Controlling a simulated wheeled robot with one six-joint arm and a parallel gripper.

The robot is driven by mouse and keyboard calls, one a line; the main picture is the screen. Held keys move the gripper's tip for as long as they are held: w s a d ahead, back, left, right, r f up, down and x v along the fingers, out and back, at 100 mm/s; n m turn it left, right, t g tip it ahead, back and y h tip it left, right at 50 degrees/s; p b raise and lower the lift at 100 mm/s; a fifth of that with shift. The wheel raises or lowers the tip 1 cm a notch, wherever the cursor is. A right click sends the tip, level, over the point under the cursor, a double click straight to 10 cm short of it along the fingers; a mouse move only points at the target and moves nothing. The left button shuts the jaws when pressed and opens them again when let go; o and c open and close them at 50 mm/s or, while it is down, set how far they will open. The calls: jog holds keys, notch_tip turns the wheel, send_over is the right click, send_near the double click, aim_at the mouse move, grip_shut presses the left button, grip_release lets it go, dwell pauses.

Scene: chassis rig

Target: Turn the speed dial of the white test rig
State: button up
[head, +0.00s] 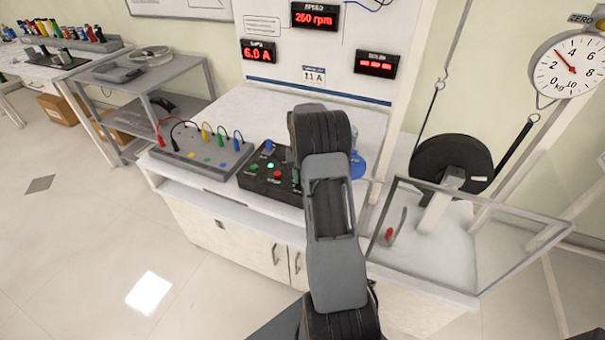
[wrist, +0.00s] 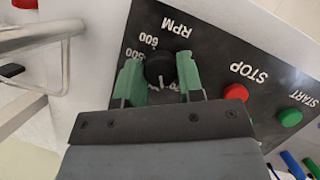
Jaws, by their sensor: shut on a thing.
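The white test rig (head: 225,120) has a black control box (head: 248,180) on its worktop. The black speed dial (wrist: 158,66), marked RPM, shows upside down in the wrist view, with a pale pointer mark on it. My gripper (wrist: 157,70) is shut on the dial, one green finger on each side. In the head view my arm hides the dial and most of the gripper. The red STOP button (wrist: 236,93) and the green START button (wrist: 289,118) lie to the right in the wrist view. The speed display (head: 315,17) reads about 260 rpm.
A grey terminal box (head: 190,150) with coloured leads stands left of the control box. To the right, a clear guard (head: 470,235) stands in front of a black wheel (head: 450,165). A hanging scale (head: 568,62) is at the upper right.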

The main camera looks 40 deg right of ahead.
jog(key=shift+n+h, duration=0.5)
jog(key=shift+n, duration=1)
jog(key=o, duration=0.9)
jog(key=p+v, duration=0.1)
jog(key=v, duration=1.2)
jog(key=shift+w+r, duration=0.35)
